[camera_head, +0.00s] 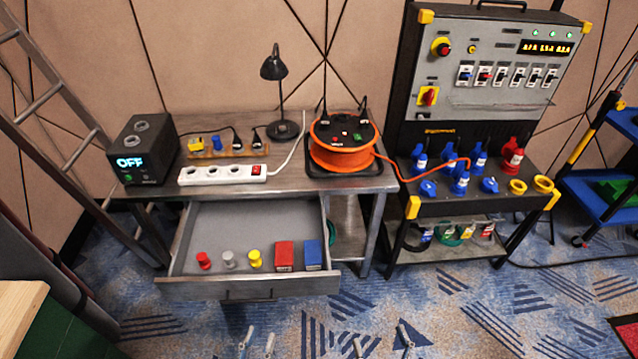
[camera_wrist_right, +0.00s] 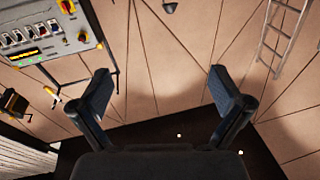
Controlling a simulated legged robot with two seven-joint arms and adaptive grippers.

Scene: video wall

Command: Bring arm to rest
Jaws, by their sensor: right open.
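My left gripper (camera_head: 258,342) is at the bottom edge of the head view, left of the middle, with its two fingertips apart and nothing between them. My right gripper (camera_head: 382,344) is at the bottom edge further right, with its fingertips wider apart and empty. The arms themselves are mostly out of view.
An orange cable reel (camera_head: 342,155) and power strip (camera_head: 210,174) sit on top. A control panel (camera_head: 485,70) stands right, a ladder (camera_head: 45,97) left. Carpet between is clear.

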